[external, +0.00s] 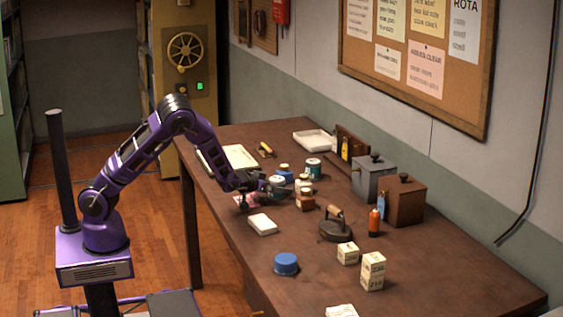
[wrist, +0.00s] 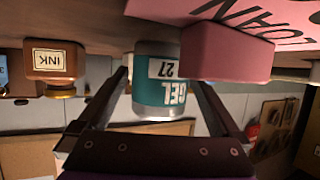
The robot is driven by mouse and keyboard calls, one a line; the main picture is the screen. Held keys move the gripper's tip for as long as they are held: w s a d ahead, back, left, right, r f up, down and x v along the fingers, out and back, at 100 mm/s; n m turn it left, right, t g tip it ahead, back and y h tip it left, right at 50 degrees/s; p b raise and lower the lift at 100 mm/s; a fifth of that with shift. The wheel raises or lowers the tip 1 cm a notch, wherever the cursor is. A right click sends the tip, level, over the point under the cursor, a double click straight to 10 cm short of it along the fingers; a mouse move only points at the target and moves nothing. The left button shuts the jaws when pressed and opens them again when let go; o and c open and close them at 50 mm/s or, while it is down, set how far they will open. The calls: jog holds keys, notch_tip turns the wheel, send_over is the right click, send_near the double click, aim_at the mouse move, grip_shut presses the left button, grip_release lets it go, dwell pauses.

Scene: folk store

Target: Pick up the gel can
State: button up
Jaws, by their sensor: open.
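The gel can (wrist: 157,88) is a teal cylinder with grey ends and a white label reading GEL 27. In the wrist view, which is upside down, it shows between the two fingers. My gripper (wrist: 158,77) is open, with a finger on either side of the can in the picture. I cannot tell whether the can is between the fingers or beyond them. In the external view my gripper (external: 259,184) is low over the table.
A pink block (wrist: 226,53) and a pink LOAN sheet (wrist: 238,12) lie close beside the can in the wrist view. A brown ink bottle (wrist: 55,65) is on its other side. An iron (external: 336,228) and metal boxes (external: 373,181) stand further right on the table (external: 222,247).

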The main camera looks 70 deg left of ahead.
jog(key=c, duration=1.5)
